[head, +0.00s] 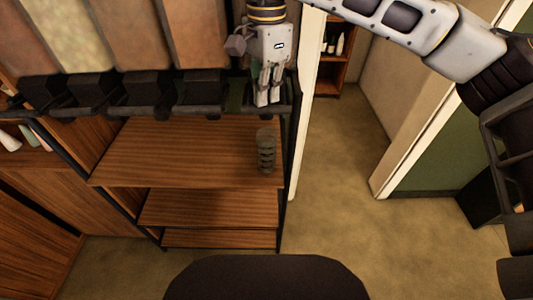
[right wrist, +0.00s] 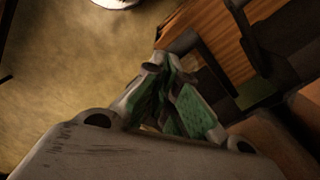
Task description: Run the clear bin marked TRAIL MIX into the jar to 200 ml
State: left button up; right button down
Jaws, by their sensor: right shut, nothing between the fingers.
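Several clear bins (head: 130,35) of dry goods stand in a row at the upper left, with black outlets (head: 148,93) below them. No label is readable, so I cannot tell which is TRAIL MIX. A small grey ribbed, jar-like thing (head: 265,152) stands upright at the right end of the upper wooden shelf; its contents and marks are too small to read. My right gripper (head: 268,98) points down at the rack's right end, above and apart from the jar-like thing. Its fingers are shut and empty, and show in the right wrist view (right wrist: 152,68). My left gripper is out of view.
The rack's wooden shelf (head: 170,155) is mostly bare, with lower shelves (head: 205,207) beneath. A white door frame (head: 312,100) stands just right of the rack. Open floor (head: 345,200) lies to the right. A dark rounded surface (head: 265,280) is at the bottom.

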aim_at(266, 109)
jog(key=shift+f, duration=1.45)
dwell(1.2)
jog(key=shift+w+f, duration=0.15)
jog(key=shift+f, duration=0.8)
dwell(2.8)
jog(key=shift+r, duration=3.35)
